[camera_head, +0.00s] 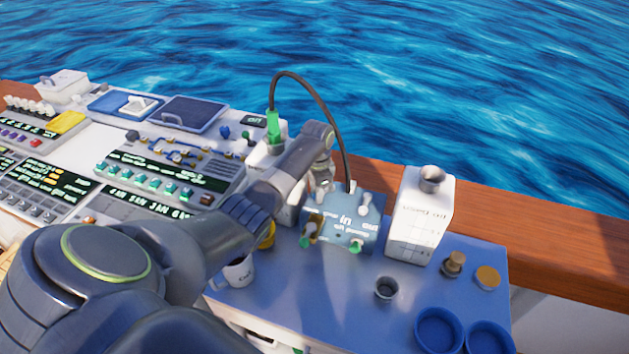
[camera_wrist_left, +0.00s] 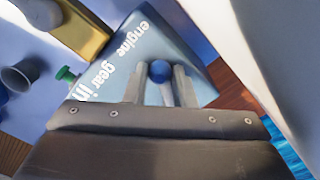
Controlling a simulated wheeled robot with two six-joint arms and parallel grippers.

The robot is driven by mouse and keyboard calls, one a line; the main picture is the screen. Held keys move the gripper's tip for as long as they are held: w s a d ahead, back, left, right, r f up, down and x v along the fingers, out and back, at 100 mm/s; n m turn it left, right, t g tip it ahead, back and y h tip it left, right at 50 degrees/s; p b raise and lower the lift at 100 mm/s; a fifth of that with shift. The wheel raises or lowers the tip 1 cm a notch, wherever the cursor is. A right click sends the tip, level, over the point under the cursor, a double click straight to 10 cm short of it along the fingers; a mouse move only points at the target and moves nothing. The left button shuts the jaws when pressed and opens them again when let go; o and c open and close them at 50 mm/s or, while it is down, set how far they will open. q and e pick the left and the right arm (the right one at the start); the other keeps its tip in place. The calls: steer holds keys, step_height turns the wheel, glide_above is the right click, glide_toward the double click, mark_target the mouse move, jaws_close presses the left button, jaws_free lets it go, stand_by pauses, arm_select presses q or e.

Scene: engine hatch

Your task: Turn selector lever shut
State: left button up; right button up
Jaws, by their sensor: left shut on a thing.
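The blue-grey box (camera_head: 345,236) with white lettering, "in" and "out", stands on the blue bench top. In the left wrist view the same box (camera_wrist_left: 137,48) reads "engine" and "gear". A lever with a blue ball knob (camera_wrist_left: 160,71) stands between the two fingers of my left gripper (camera_wrist_left: 160,85), which is shut on it. In the head view my left gripper (camera_head: 322,178) is at the box's back left, and the held knob is hidden there. A second pale lever (camera_head: 366,202) shows on top of the box. My right gripper is not in view.
A white container (camera_head: 418,222) stands right of the box. A black cable (camera_head: 325,108) arches from a green plug (camera_head: 273,127) down to the box. A white mug (camera_head: 237,273), a dark cup (camera_head: 386,289) and blue round dishes (camera_head: 438,330) are in front. A wooden rail (camera_head: 540,222) runs behind.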

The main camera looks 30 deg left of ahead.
arm_select(q)
steer(key=n+p, duration=0.1)
steer(key=d+n+p, duration=0.1)
steer(key=shift+s+d+r+n, duration=0.1)
steer(key=shift+d+r+n, duration=0.1)
steer(key=shift+n, duration=0.1)
steer(key=shift+d+f+n+p, duration=0.1)
steer(key=shift+d+n+p, duration=0.2)
steer(key=shift+n+p, duration=0.35)
steer(key=shift+d+f+n+p, duration=0.1)
steer(key=shift+d+n+p, duration=0.25)
steer(key=shift+n, duration=0.4)
jaws_close()
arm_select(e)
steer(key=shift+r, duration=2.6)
arm_select(q)
steer(key=o, duration=1)
jaws_free()
